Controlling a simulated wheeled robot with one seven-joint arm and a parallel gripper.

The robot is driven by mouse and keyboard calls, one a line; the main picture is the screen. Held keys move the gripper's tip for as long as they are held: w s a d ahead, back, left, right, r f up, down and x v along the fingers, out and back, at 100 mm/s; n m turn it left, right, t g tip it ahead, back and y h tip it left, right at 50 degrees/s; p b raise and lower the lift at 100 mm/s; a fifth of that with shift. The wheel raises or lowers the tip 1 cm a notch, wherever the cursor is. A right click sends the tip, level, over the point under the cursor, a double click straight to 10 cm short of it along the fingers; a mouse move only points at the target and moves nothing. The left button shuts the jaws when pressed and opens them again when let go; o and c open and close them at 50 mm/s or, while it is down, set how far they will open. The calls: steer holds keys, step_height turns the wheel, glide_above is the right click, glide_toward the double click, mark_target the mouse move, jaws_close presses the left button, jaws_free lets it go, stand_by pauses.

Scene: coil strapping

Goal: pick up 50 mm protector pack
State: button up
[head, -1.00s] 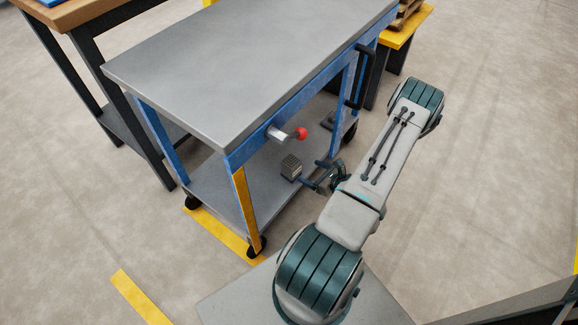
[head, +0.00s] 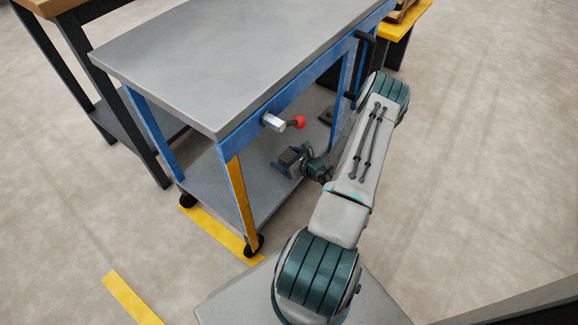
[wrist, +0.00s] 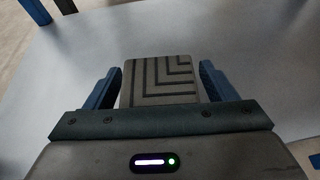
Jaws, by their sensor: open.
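The protector pack (wrist: 160,80) is a small grey-brown block with dark nested L-shaped grooves. It sits on the lower shelf of the blue cart (head: 205,192). In the wrist view it lies between the two blue fingers of my gripper (wrist: 160,85), with a gap visible on its right side and a thin one on its left. In the head view my gripper (head: 290,157) reaches in under the cart's top and is around the pack (head: 286,159), which is partly hidden there. My gripper is open.
The cart's grey top (head: 240,55) overhangs the shelf. A dark object (head: 327,116) lies further back on the shelf. A wooden-topped bench (head: 60,8) stands behind left.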

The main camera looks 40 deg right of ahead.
steer(key=c, duration=1.2)
steer(key=shift+r, duration=0.1)
